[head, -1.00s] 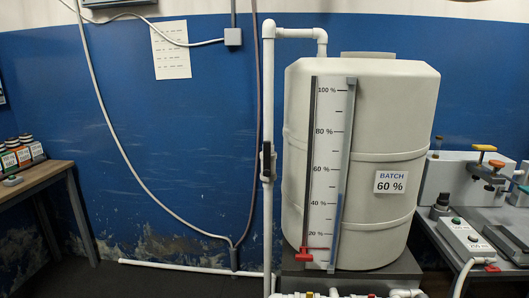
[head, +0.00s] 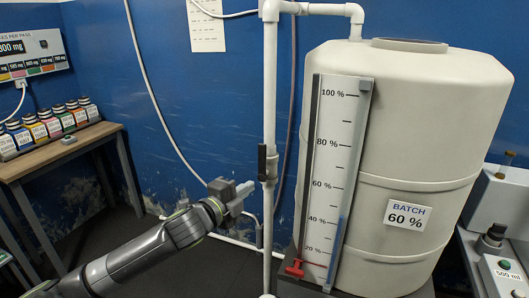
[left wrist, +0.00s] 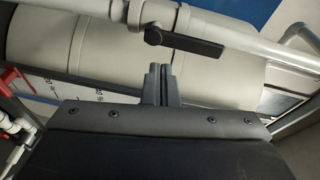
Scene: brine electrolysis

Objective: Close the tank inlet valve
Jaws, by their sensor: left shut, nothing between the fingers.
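The tank inlet valve (head: 262,163) is on the white vertical pipe (head: 269,90) left of the tank. Its black lever lies along the pipe. In the left wrist view the lever (left wrist: 190,43) crosses the upper middle, roughly parallel to the pipe. The pale tank (head: 415,130) carries a "BATCH 60 %" label and a level scale (head: 334,150). My left gripper (head: 243,188) is shut and empty, just left of and below the lever in the head view. Its closed fingers also show in the left wrist view (left wrist: 161,72), apart from the lever. My right gripper is out of view.
A wooden bench (head: 55,152) with several coloured-label bottles stands at the left. A bench with a "500 ml" device (head: 502,275) stands at the right. Floor shows between the left bench and the pipe.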

